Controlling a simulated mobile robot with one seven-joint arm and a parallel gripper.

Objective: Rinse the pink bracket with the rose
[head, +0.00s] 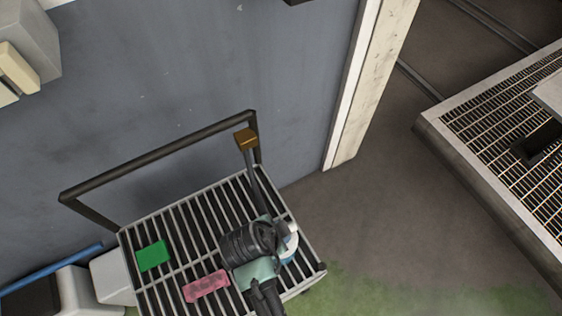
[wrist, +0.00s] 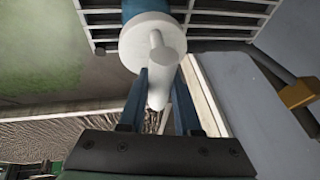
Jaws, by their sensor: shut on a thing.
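The pink bracket (head: 206,286) lies on the slatted rack (head: 184,233), left of my arm in the head view. It does not show in the wrist view. The rose, a white round piece (wrist: 142,42) with a blue part behind it, is at my gripper (wrist: 161,75). My gripper is shut on its white stem, between the two dark blue fingers. In the head view part of the white and blue rose (head: 291,243) shows beside my wrist, over the rack's right side. My arm hides the fingers there.
A green block (head: 153,256) lies on the rack, left of the bracket. A dark rail and a post with a brown block (head: 246,139) stand at the rack's back, before the grey wall (head: 180,80). A grated platform (head: 475,150) is at the right, with open floor between.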

